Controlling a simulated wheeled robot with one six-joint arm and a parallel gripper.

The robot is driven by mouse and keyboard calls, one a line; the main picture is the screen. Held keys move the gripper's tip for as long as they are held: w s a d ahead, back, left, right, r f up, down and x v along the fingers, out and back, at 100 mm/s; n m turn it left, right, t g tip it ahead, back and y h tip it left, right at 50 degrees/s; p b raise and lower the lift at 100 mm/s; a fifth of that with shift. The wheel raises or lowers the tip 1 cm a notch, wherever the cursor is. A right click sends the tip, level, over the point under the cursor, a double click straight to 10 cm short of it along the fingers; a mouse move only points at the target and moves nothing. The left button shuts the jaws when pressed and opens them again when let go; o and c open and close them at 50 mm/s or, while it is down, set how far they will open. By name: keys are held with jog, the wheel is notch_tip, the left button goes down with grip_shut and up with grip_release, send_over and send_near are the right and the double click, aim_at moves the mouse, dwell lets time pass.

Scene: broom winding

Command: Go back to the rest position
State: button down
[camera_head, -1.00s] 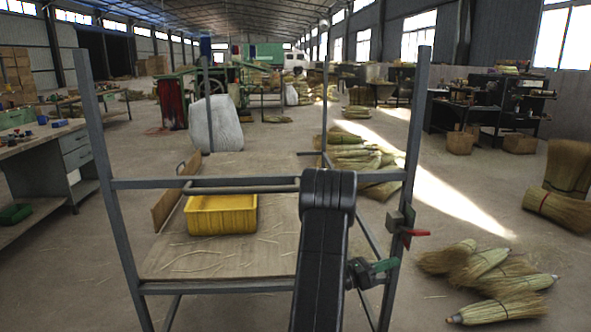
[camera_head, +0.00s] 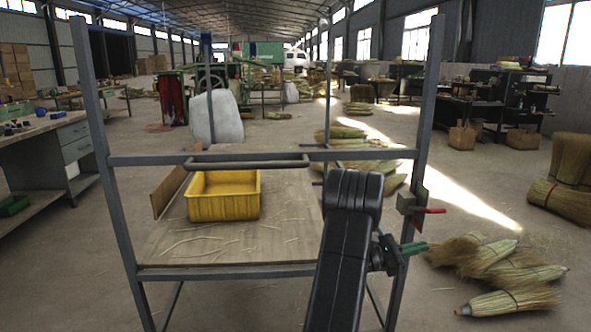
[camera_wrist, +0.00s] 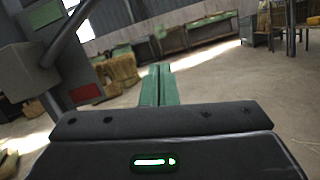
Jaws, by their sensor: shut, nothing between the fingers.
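My gripper (camera_head: 414,248) shows in the head view at the right of my dark arm, its green fingers pointing right, near the right post of the grey metal frame (camera_head: 100,150). In the wrist view my gripper (camera_wrist: 159,85) has its two green fingers side by side, shut with nothing between them. The grey box (camera_wrist: 27,68) and a post fill the left of the wrist view, apart from the fingers.
A wooden table (camera_head: 165,250) inside the frame carries a yellow bin (camera_head: 223,204) and loose straws. Several brooms (camera_head: 500,285) lie on the floor at right, with upright bundles (camera_head: 570,165) behind. A workbench (camera_head: 45,160) stands at left. Floor between is open.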

jog(key=w+a+f+m+g+b, duration=0.1)
jog(key=w+a+f+m, duration=0.2)
jog(key=f, duration=0.4)
jog(key=shift+a, duration=0.6)
jog(key=shift+w, duration=0.1)
